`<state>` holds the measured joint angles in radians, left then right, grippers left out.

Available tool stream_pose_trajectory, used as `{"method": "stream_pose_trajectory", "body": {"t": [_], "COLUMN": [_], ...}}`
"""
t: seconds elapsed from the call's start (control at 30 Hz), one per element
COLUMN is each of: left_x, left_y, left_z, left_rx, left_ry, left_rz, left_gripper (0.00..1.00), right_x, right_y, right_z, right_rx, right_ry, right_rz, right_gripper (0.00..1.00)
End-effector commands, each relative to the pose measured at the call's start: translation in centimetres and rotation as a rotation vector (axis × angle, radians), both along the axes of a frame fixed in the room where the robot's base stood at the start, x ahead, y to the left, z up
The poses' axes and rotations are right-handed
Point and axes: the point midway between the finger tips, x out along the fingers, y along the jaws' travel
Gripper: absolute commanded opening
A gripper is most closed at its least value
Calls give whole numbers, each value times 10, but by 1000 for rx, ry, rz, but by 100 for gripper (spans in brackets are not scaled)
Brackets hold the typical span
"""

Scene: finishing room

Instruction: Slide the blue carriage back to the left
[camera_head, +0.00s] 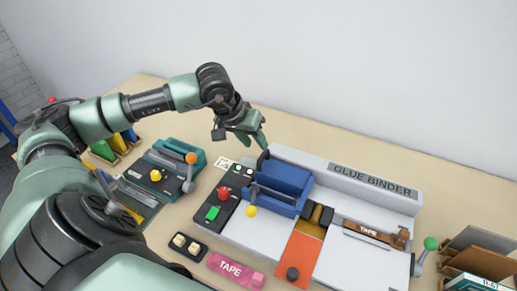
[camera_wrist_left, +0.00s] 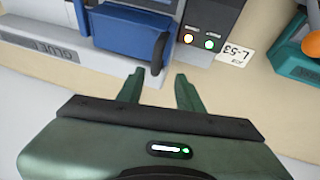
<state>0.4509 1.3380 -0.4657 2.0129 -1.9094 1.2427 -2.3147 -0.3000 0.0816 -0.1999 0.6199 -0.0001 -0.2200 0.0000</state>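The blue carriage (camera_head: 284,180) sits at the left end of the grey glue binder (camera_head: 395,198), close to the dark control panel. A yellow ball knob (camera_head: 251,211) is at its front. The carriage (camera_wrist_left: 122,32) also shows in the left wrist view, beyond the fingertips, with a dark handle on its side. My left gripper (camera_head: 262,145) is behind and above the carriage's left end, pointing down. In the wrist view its two fingers (camera_wrist_left: 158,82) are apart with nothing between them, and they do not appear to touch the carriage. My right gripper is out of view.
The control panel (camera_head: 210,213) has a red knob and a green button. A teal machine (camera_head: 165,166) with an orange ball lever stands to the left. Pink tape (camera_head: 232,271) and a small button box (camera_head: 187,246) are in front. Cardboard boxes (camera_head: 478,262) are at right.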

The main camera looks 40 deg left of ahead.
Motion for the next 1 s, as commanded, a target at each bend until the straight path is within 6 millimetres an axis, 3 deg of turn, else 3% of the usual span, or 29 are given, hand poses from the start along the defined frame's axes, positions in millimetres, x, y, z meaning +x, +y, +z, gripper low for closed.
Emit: {"method": "stream_pose_trajectory", "body": {"t": [0.3, 1.0], "left_x": [-14, -14], "left_y": [4, 3], "left_z": [28, 29], "left_rx": [1, 0], "left_ry": [0, 1], "left_rz": [0, 0], "left_gripper": [36, 36], "right_x": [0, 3], "right_y": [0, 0], "right_z": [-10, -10], "right_rx": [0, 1], "right_ry": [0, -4], "right_rz": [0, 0], "right_gripper": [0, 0]}}
